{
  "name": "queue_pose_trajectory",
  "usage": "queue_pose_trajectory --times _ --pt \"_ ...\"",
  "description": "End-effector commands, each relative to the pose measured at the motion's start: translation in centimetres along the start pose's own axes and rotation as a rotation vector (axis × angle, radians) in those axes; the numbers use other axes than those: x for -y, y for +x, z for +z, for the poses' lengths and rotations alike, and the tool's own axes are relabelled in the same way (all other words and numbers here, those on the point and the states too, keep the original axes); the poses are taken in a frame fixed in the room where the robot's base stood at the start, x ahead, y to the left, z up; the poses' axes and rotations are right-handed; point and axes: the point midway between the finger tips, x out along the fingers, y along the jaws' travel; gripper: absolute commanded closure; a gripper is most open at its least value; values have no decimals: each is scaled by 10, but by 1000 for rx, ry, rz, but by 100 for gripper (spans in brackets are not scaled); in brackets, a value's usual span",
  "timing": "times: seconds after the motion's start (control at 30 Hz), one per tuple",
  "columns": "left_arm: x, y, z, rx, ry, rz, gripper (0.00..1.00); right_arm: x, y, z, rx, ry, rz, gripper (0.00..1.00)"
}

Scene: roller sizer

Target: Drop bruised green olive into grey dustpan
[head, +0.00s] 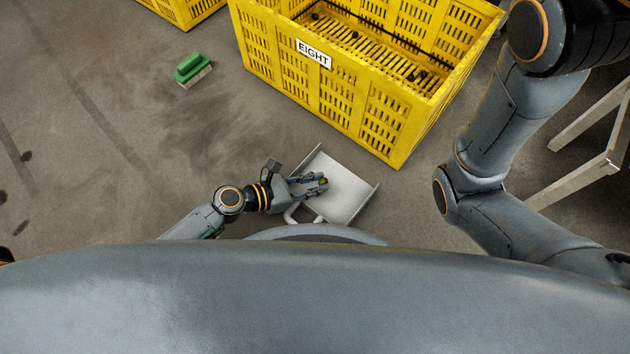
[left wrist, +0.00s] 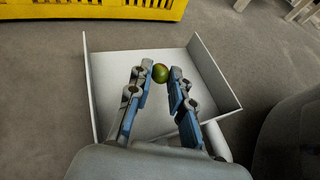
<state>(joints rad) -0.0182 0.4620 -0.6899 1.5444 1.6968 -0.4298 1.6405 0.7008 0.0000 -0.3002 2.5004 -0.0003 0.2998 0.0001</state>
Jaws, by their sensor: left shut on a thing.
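My left gripper (head: 322,183) is over the grey dustpan (head: 345,198), with its fingers closed on the bruised green olive (head: 323,181). In the left wrist view the olive (left wrist: 160,73) is round and green with a brownish patch, held between the fingertips (left wrist: 161,77). The dustpan (left wrist: 110,75) lies below, open pan with raised side walls. The height of the olive above the pan is hard to tell. The dustpan's handle is partly hidden under my gripper. My right arm shows at the right, but its gripper is out of view.
A yellow crate (head: 385,130) labelled EIGHT stands just beyond the dustpan, with a few small dark items inside. A green brush (head: 190,68) lies on the floor at the upper left. A metal frame (head: 585,165) stands at the right. The floor at the left is mostly clear.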

Motion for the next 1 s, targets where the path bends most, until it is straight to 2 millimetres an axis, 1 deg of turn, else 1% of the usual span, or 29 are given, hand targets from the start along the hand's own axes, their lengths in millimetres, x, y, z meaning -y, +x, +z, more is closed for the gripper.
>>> queue_pose_trajectory --times 0.07,0.1,0.2,0.5,0.57,0.63,0.77,1.0 --pt "0 0 1 0 0 0 90 0 0 0 0 0 0 31" --pt "0 0 1 0 0 0 72 0 1 0 0 0 0 31" --pt "0 0 1 0 0 0 53 0 1 0 -1 0 -1 31" --pt "0 -1 0 0 0 0 53 0 0 1 3 0 1 31" --pt "0 -4 0 -1 0 0 53 0 0 1 3 0 1 31" --pt "0 -11 -1 -2 0 -1 53 0 0 1 3 0 1 31" --pt "1 -34 -1 -3 0 -2 53 0 0 1 2 0 1 31" --pt "1 -86 -1 -4 -1 -1 53 0 0 0 1 0 1 31"
